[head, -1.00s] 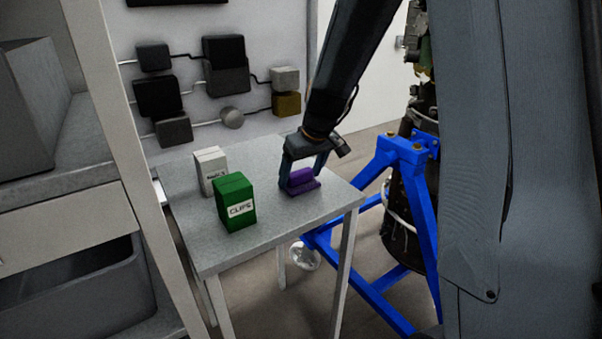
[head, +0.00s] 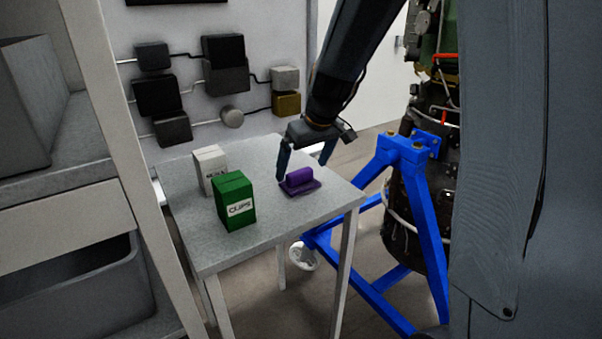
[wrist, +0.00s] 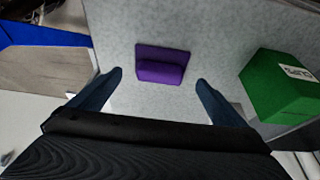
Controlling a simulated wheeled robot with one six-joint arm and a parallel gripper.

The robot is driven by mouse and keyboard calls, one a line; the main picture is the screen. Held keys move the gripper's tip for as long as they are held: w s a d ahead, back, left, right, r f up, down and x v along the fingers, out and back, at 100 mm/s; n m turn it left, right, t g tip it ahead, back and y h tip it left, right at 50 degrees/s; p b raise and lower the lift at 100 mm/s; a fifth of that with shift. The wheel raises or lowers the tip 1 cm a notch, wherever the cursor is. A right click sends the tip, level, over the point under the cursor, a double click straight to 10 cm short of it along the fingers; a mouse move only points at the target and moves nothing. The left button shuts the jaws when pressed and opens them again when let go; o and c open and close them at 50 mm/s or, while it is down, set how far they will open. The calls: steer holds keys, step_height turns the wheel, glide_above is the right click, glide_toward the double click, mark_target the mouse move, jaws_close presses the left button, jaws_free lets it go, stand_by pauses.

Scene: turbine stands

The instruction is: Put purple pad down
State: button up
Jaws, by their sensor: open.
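The purple pad (head: 299,182) lies on the grey table (head: 255,225), toward its right side. It has a flat base with a raised grip bar on top. My gripper (head: 302,170) is open and just above and behind the pad, with its fingers apart and not touching it. In the wrist view the purple pad (wrist: 162,66) lies ahead of my gripper (wrist: 160,82), centred between the two spread fingers, with nothing held.
A green box marked CLIPS (head: 235,201) and a white box (head: 209,168) stand on the table left of the pad. A blue stand (head: 420,190) holding a dark engine is right of the table. A shelf (head: 60,220) is at the left.

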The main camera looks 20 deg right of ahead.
steer(key=b+v, duration=0.1)
steer(key=v, duration=0.7)
steer(key=s+f+m+g, duration=0.1)
steer(key=s+f, duration=0.7)
steer(key=s, duration=0.2)
steer(key=s+a+f+m+g+h, duration=0.1)
steer(key=s+f+m+g, duration=0.1)
steer(key=s+f, duration=0.6)
steer(key=s, duration=0.2)
steer(key=shift+s+a+m+g, duration=0.25)
steer(key=shift+s+m+g, duration=0.05)
steer(key=shift+c, duration=0.4)
